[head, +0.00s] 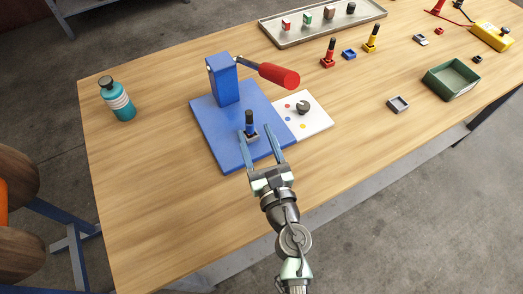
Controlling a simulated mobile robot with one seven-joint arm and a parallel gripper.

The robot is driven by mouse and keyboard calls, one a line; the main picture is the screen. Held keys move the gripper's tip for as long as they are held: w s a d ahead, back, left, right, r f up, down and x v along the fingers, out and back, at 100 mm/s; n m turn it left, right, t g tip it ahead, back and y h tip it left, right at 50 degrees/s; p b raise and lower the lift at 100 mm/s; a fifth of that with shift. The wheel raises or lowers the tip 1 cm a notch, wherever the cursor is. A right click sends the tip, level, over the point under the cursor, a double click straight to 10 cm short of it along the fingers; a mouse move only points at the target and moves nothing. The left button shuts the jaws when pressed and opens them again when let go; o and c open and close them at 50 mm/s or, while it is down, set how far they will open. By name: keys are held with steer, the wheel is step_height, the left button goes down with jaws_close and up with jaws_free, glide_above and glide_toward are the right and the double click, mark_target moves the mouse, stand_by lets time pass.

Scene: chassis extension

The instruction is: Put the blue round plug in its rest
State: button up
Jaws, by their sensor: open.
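The blue round plug (249,121), with a black top, stands upright at a small grey holder on the blue base plate (207,125). My gripper (254,130) is open, its two blue fingers reaching in from the front. The fingertips appear on either side of the plug and grey holder, with gaps showing; I cannot tell their exact height. A small blue square rest (349,54) lies on the table to the right, between the red plug (330,52) and the yellow plug (371,38), which stand upright in like-coloured rests. It looks empty.
A blue press (223,80) with a red-gripped lever (279,75) stands behind the plug. A white card (300,122) with a dark knob is at right. A green bin (452,80), grey square piece (398,104), tray (275,36) and teal bottle (117,101) stand apart. The front table is clear.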

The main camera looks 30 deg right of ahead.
steer(key=shift+s+a+b, duration=0.2)
steer(key=shift+s, duration=0.85)
steer(key=shift+s+a+b, duration=0.15)
steer(key=shift+s, duration=0.85)
